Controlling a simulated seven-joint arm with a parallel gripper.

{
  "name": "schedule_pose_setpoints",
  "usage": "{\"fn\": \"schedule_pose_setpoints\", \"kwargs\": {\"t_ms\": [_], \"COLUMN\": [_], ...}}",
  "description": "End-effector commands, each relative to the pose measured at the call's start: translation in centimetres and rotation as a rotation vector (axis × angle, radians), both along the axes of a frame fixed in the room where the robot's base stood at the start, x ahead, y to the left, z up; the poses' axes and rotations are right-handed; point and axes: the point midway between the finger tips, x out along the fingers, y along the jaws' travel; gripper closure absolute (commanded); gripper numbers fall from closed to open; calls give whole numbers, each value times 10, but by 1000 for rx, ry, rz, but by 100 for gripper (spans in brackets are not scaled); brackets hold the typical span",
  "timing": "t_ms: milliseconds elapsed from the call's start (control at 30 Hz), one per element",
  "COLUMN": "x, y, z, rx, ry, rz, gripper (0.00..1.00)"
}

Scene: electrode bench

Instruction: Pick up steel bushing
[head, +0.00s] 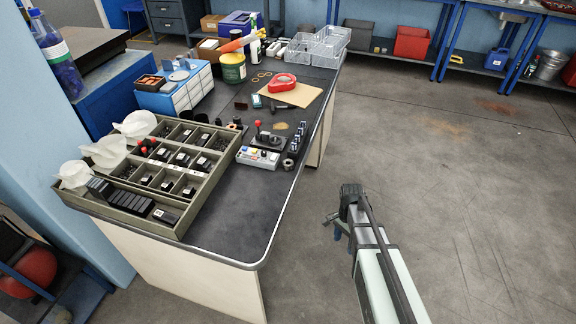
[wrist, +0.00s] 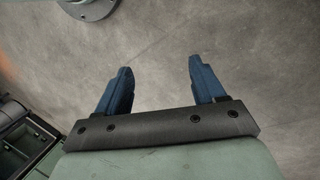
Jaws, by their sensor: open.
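My gripper (head: 339,228) is over the floor to the right of the bench, away from everything on it. In the wrist view its two blue fingers (wrist: 160,66) are spread apart with only bare floor between them. A small, dark grey ring-like cylinder (head: 288,164) stands near the bench's right edge, in front of a row of dark upright pieces. It may be the steel bushing, but it is too small to be sure. No bushing can be made out in the wrist view.
The dark bench top (head: 232,225) has a clear front right corner. A compartment tray (head: 180,228) with dark parts fills its left side. A switch box (head: 257,157) and a red tape dispenser (head: 282,82) stand farther back. The floor (head: 450,180) at right is open.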

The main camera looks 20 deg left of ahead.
Motion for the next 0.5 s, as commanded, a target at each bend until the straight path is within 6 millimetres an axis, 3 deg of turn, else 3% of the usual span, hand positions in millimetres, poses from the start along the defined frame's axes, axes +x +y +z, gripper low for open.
{"fn": "schedule_pose_setpoints", "kwargs": {"t_ms": [33,200,500], "x": [16,51,97], "y": [14,53,127], "z": [14,62,158], "rx": [-7,-28,-43], "ry": [-21,-77,-170], "rz": [-26,-133,-326], "gripper": [31,31,31]}}
